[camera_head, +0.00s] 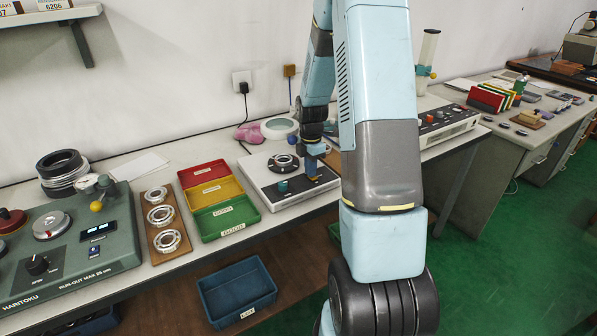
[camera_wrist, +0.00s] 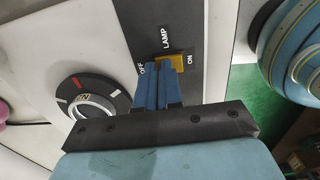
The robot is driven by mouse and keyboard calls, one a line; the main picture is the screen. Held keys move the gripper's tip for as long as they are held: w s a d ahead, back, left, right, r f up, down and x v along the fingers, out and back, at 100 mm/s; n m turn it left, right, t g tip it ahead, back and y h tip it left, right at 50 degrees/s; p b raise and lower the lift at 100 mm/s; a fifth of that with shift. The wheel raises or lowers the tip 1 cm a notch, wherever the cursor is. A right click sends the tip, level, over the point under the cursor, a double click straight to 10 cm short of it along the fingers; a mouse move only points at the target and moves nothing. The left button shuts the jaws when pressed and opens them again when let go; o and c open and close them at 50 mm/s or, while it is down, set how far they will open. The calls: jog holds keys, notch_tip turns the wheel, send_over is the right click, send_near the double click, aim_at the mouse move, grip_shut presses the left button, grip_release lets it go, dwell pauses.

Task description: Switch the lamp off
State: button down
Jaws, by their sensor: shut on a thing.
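The lamp switch (camera_wrist: 179,62) is a small yellow piece on a dark panel strip, between the printed words LAMP, OFF and ON. Its visible part lies toward the ON side. My gripper (camera_wrist: 160,68) has its blue fingers close together at the switch and is shut on it; the fingers hide part of it. In the head view my gripper (camera_head: 314,168) reaches down to the front panel of a white unit (camera_head: 262,172), near its right end. Whether the lamp is lit cannot be told.
A black dial (camera_wrist: 73,88) sits left of my fingers in the wrist view. Red, yellow and green trays (camera_head: 228,217) stand left of the unit, beside a wooden board with bearing rings (camera_head: 160,216). A blue bin (camera_head: 237,290) is below the bench.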

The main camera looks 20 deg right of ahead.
jog(key=shift+s+a+f, duration=0.25)
jog(key=shift+s+f, duration=0.2)
jog(key=shift+s, duration=0.05)
jog(key=shift+s+d, duration=0.15)
jog(key=shift+s, duration=0.6)
notch_tip(320, 180, up, 9)
jog(key=w, duration=0.1)
jog(key=shift+w, duration=0.15)
jog(key=shift+d+f, duration=0.1)
dwell(0.5)
